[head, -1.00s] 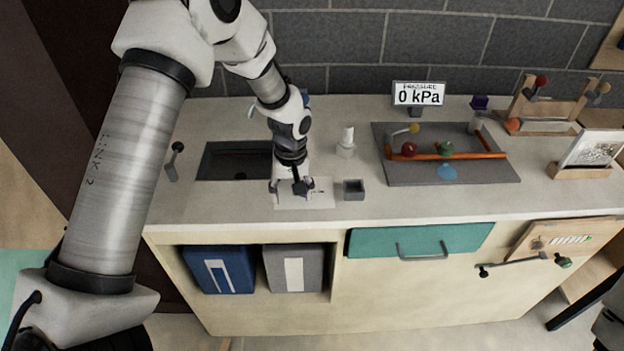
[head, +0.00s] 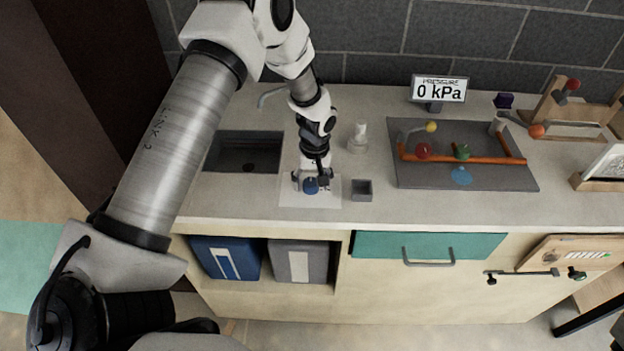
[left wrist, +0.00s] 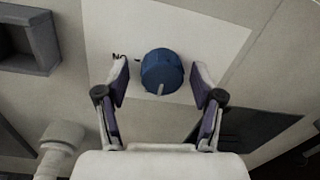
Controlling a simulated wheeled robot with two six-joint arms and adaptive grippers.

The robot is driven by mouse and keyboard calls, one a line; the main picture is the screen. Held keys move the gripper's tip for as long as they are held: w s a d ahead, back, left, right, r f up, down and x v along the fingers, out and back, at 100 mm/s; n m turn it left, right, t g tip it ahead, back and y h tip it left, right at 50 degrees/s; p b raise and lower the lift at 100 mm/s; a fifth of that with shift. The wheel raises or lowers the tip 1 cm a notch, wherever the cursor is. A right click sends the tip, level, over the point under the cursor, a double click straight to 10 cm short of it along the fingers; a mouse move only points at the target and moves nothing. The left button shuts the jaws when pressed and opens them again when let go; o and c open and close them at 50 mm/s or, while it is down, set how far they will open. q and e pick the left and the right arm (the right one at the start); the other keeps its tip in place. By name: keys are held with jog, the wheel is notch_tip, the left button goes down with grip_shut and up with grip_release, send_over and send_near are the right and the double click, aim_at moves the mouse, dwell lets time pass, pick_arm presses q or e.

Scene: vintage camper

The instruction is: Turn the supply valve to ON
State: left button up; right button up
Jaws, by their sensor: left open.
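The supply valve is a blue round knob (left wrist: 162,70) with a pale pointer mark, on a white plate (left wrist: 215,35) on the counter. In the left wrist view the printed letters beside it are partly hidden by a finger. The knob also shows in the head view (head: 311,185). My left gripper (left wrist: 160,85) is open, with one finger on each side of the knob. I cannot tell whether the fingers touch it. In the head view my left gripper (head: 313,182) points down over the plate. My right gripper is not in view.
A small grey box (head: 362,190) and a white bottle (head: 358,138) stand close to the right. The sink (head: 243,152) is to the left. Further right are a grey tray (head: 470,181) with an orange pipe and colored knobs, and a display (head: 438,89) reading 0 kPa.

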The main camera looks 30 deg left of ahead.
pick_arm(q)
jog(key=shift+s+r, duration=0.1)
jog(key=shift+s, duration=0.05)
jog(key=shift+c, duration=0.9)
jog(key=c, duration=1)
jog(key=shift+o, duration=0.2)
jog(key=shift+m, duration=0.3)
jog(key=m, duration=0.4)
jog(key=shift+s, duration=0.15)
jog(key=m, duration=0.4)
jog(key=shift+m, duration=0.3)
jog(key=m, duration=0.4)
jog(key=shift+s+t, duration=0.1)
jog(key=shift+t, duration=0.2)
jog(key=shift+m+p, duration=0.3)
jog(key=shift+m, duration=2.1)
